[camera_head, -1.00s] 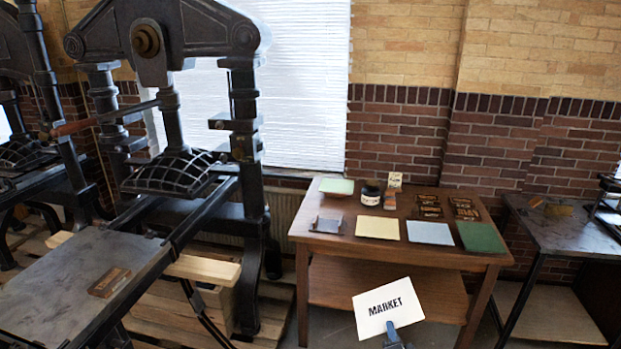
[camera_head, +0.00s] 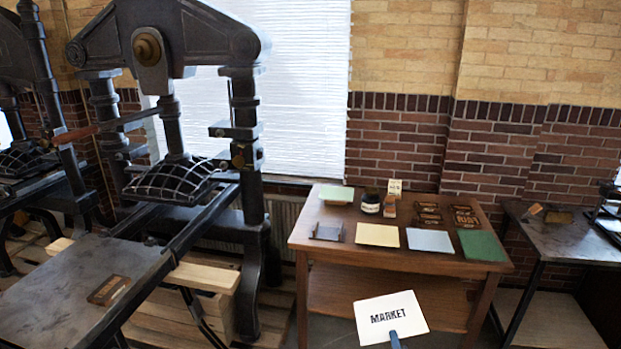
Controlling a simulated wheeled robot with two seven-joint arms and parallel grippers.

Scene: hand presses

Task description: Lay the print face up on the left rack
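Only the blue-grey tip of this gripper shows. My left gripper is not in view. I cannot make out a left rack in this view.
The wooden table (camera_head: 330,257) bears coloured sheets, an ink jar (camera_head: 371,201) and several type blocks. A large iron press (camera_head: 243,120) stands left, with a block (camera_head: 109,290) on its bed (camera_head: 62,300). A metal-topped table (camera_head: 570,243) stands right.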

